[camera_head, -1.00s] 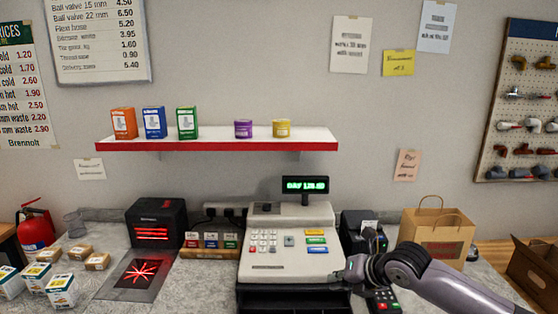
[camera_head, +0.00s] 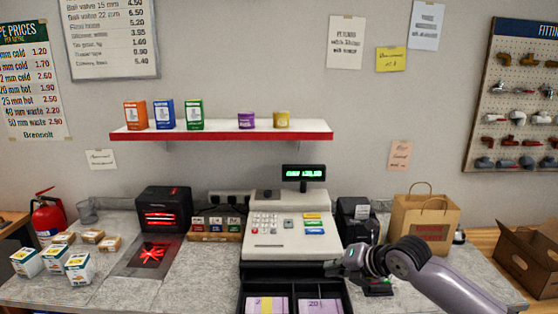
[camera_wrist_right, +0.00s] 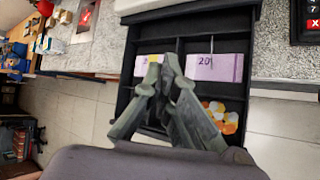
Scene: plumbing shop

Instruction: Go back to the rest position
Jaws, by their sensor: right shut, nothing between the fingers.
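My right gripper (camera_head: 338,268) is in front of the right side of the cash register (camera_head: 290,240), over the right edge of its open drawer (camera_head: 296,285). In the right wrist view the gripper (camera_wrist_right: 168,65) is shut and empty above the drawer. The drawer holds purple banknotes marked 20 (camera_wrist_right: 215,67), other notes partly behind the fingers, and coins (camera_wrist_right: 222,115) in a lower compartment. The register's green display is lit. My left gripper does not show.
A card terminal (camera_head: 378,286) is partly hidden behind my right arm. A paper bag (camera_head: 424,218) and a black printer (camera_head: 356,220) stand to the right. A scanner (camera_head: 163,210) and small boxes (camera_head: 78,268) are on the left counter. A shelf (camera_head: 225,134) hangs above.

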